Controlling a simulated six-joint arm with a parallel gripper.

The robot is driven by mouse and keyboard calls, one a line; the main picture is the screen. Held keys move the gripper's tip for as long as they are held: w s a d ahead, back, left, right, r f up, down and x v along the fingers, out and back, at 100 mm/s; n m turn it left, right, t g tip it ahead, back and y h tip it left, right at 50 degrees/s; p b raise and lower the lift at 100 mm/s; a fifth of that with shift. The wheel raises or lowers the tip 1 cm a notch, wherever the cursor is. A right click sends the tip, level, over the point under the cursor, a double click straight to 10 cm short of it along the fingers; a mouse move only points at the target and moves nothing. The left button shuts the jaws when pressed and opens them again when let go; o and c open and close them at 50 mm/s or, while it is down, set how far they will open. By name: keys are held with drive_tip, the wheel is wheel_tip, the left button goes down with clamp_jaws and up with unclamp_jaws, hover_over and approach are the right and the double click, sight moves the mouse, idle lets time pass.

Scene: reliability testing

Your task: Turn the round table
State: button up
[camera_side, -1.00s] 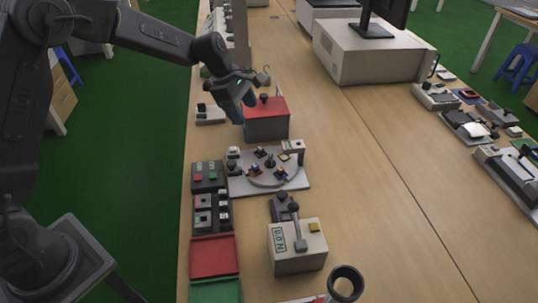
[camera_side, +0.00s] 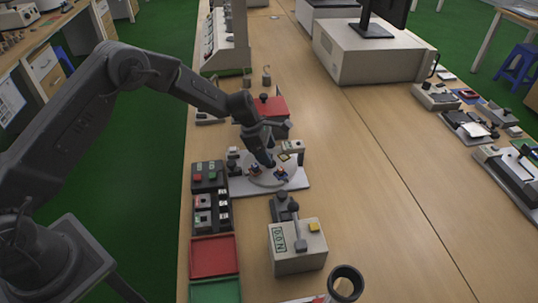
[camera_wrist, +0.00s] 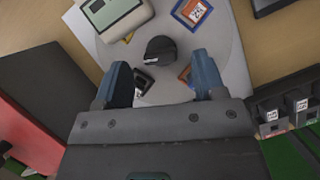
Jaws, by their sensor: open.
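The round table (camera_side: 270,182) is a grey disc on a white base plate (camera_side: 297,181), in the middle of the bench in the side view. It fills the upper middle of the wrist view (camera_wrist: 221,60). A dark knob (camera_wrist: 160,50) stands at its centre, with small chips in coloured sockets around it, such as an orange one (camera_wrist: 191,12). My gripper (camera_wrist: 166,80) is open and empty. Its two blue fingers are above the disc, one to each side of the knob's near side. In the side view my gripper (camera_side: 268,162) hides the knob; contact cannot be told.
A grey box with a red lid (camera_side: 276,106) stands just behind. A beige device (camera_wrist: 113,14) sits at the plate's edge. Button boxes (camera_side: 210,176) and a red tray (camera_side: 214,256) lie left. A lever box (camera_side: 296,245) stands in front.

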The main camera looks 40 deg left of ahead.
drive_tip(key=shift+x, duration=1.05)
clamp_jaws()
